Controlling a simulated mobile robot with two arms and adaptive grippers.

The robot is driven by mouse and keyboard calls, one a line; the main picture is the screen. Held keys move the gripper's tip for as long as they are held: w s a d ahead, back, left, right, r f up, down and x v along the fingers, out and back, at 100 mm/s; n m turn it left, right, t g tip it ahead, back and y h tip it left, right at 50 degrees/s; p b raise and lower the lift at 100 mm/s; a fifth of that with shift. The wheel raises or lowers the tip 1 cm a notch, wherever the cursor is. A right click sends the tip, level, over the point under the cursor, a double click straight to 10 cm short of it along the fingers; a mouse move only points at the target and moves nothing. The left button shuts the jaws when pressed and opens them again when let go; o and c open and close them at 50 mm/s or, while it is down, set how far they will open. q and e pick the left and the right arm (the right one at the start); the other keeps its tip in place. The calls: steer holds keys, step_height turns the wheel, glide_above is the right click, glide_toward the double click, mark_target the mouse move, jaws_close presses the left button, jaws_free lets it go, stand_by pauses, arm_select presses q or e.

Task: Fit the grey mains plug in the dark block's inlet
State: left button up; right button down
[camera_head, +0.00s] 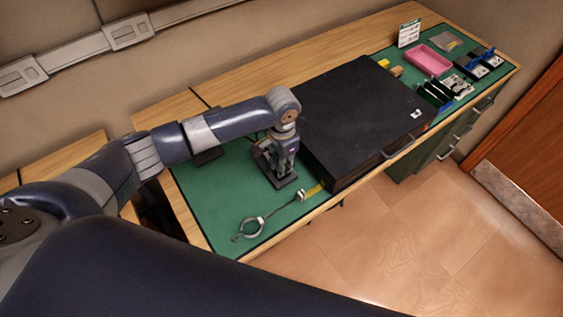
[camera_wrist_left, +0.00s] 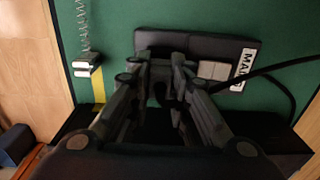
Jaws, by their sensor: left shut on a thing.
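My left gripper (camera_head: 281,160) points down over the dark block (camera_head: 287,183) on the green mat. In the left wrist view its fingers (camera_wrist_left: 163,65) are closed above the dark block (camera_wrist_left: 193,44), which carries a white label starting "MA" (camera_wrist_left: 243,69). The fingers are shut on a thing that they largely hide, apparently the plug. A light grey two-part piece (camera_wrist_left: 212,70) shows beside the right finger; I cannot tell whether it belongs to the plug or the block. A black cable (camera_wrist_left: 262,71) runs off right. The inlet is not clearly visible. My right gripper is not in view.
A large black case (camera_head: 355,115) stands right of the gripper. A coiled cord (camera_head: 248,227) with a grey end piece (camera_head: 300,195) lies toward the front edge. A pink tray (camera_head: 428,60) and small parts sit far right. The mat's left part (camera_head: 210,195) is clear.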

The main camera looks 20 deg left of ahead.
arm_select(q)
steer(key=shift+f, duration=0.65)
steer(key=shift+f+b, duration=0.25)
steer(key=shift+b, duration=0.15)
steer(key=o, duration=0.9)
steer(key=shift+c, duration=0.2)
steer(key=shift+f, duration=0.1)
steer(key=o, duration=0.3)
steer(key=shift+o, duration=0.2)
steer(key=shift+r+p, duration=0.7)
steer(key=shift+p, duration=0.25)
stand_by(0.5)
